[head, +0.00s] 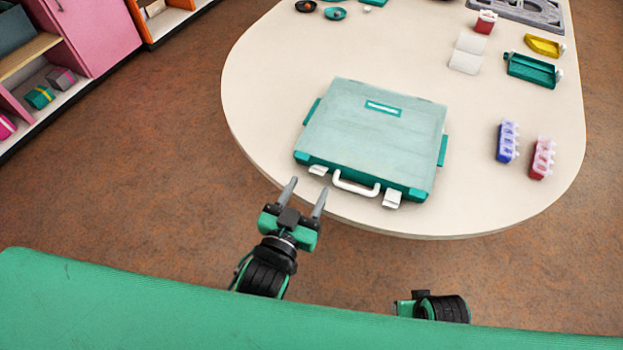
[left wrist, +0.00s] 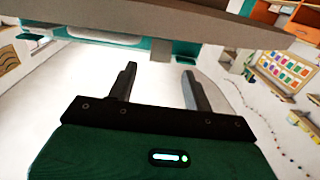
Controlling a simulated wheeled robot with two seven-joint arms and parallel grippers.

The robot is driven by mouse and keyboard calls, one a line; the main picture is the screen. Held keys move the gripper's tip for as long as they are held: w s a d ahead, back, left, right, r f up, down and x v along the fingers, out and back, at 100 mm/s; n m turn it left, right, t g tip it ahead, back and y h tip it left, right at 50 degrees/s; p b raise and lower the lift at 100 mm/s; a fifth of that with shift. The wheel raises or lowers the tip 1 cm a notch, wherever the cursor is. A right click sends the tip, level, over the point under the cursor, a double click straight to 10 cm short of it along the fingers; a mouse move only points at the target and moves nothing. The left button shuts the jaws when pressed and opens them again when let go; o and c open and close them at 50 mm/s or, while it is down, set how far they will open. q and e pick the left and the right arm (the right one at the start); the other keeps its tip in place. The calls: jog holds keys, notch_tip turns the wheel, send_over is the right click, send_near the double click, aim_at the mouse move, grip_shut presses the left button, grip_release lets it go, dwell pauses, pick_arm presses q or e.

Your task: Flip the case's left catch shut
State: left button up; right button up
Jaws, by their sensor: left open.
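The closed pale teal case (head: 372,135) lies flat on the table, with its white handle (head: 356,184) toward me. The white left catch (head: 318,170) is on its front edge, left of the handle. The white right catch (head: 392,199) is right of the handle. I cannot tell surely how either catch is set. My left gripper (head: 304,188) is open and empty, just in front of the table edge below the left catch, apart from it. Its fingers (left wrist: 160,82) also show in the left wrist view, with the handle (left wrist: 105,36) above. My right arm shows partly; its fingertips are hidden.
The white table (head: 262,85) has a rounded front edge close to my left gripper. Blue (head: 507,141) and red (head: 542,158) bead holders stand right of the case. A green tray (head: 531,70) and yellow scoop (head: 543,45) lie farther back. Shelves (head: 40,75) stand at left.

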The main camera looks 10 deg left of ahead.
aim_at(316, 173)
pick_arm(q)
jog(key=shift+x, duration=1.5)
jog(key=shift+c, duration=0.2)
jog(key=c, duration=0.9)
jog(key=shift+r, duration=0.1)
jog(key=shift+c, duration=0.3)
